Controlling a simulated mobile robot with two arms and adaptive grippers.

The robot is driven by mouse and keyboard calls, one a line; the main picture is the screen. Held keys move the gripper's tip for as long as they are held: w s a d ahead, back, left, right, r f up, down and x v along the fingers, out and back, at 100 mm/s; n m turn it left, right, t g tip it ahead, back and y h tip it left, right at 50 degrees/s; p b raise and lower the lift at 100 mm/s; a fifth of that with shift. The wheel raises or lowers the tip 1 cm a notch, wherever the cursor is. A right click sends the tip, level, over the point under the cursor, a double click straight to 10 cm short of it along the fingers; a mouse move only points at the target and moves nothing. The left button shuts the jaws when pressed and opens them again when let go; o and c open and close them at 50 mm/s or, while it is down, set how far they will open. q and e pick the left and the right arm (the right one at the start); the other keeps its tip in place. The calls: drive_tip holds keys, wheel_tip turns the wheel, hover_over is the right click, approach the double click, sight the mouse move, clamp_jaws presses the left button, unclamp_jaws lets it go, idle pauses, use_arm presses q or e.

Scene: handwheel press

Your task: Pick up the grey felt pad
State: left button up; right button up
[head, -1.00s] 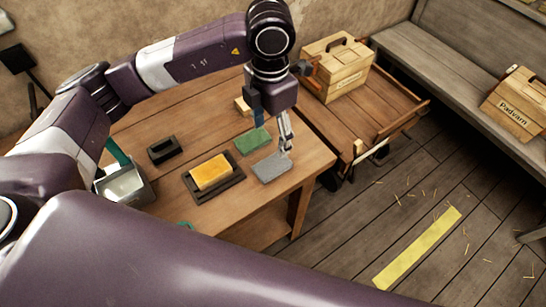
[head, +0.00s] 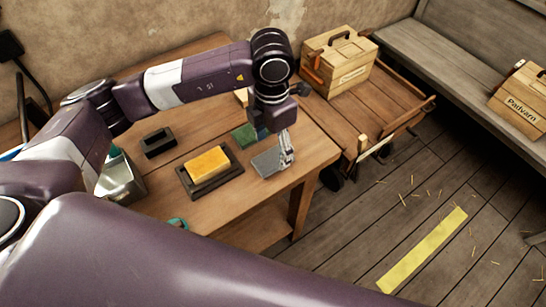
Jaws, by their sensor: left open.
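The grey felt pad (head: 265,163) lies flat near the right end of the wooden table. My left gripper (head: 286,163) points down at the pad's right edge, with its fingers low and overlapping that edge in the picture. Its jaws are open. The fingers hide the pad's right corner, and I cannot tell whether they touch it. My right gripper is out of view.
A green pad (head: 244,136) lies just behind the grey one. A yellow block (head: 209,165) sits on a dark tray (head: 222,181) to the left. A black holder (head: 158,143) and a metal bin (head: 122,180) stand farther left. A wooden cart (head: 370,110) adjoins the table's right.

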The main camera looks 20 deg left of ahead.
sight(273, 158)
use_arm(q)
drive_tip(key=shift+w+f+p, duration=0.1)
drive_tip(key=shift+f+p, duration=0.4)
drive_tip(key=shift+f, duration=1.5)
drive_tip(key=c, duration=1.2)
